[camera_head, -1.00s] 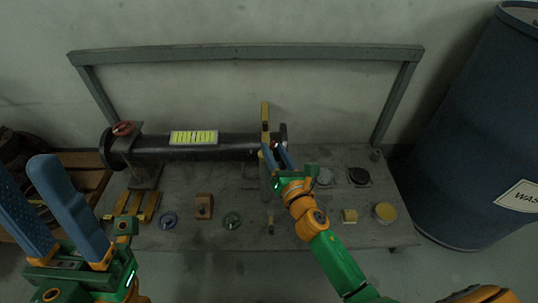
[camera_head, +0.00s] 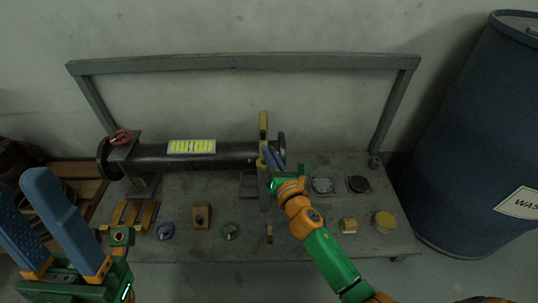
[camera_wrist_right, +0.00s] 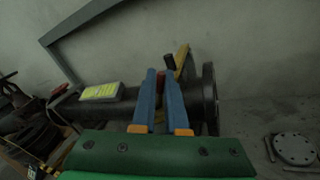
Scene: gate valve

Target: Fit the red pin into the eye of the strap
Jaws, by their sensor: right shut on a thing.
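My right gripper (camera_head: 271,157) is at the right end of the black pipe, beside an upright yellow strap-like bar (camera_head: 263,126). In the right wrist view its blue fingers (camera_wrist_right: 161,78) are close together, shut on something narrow. A dark red piece (camera_wrist_right: 169,62), which looks like the red pin, shows at the fingertips, just in front of or against the yellow bar (camera_wrist_right: 181,58). I cannot tell whether it sits in an eye; the eye is not visible. My left gripper (camera_head: 22,190) is open and empty at the left, in front of the bench.
The black pipe (camera_head: 225,154) carries a yellow label (camera_head: 191,146) and a red ring-like part (camera_head: 121,137) at its left. Small blocks and discs lie along the bench (camera_head: 330,215) front. A grey frame (camera_head: 240,61) stands behind; a blue barrel (camera_head: 455,150) stands right.

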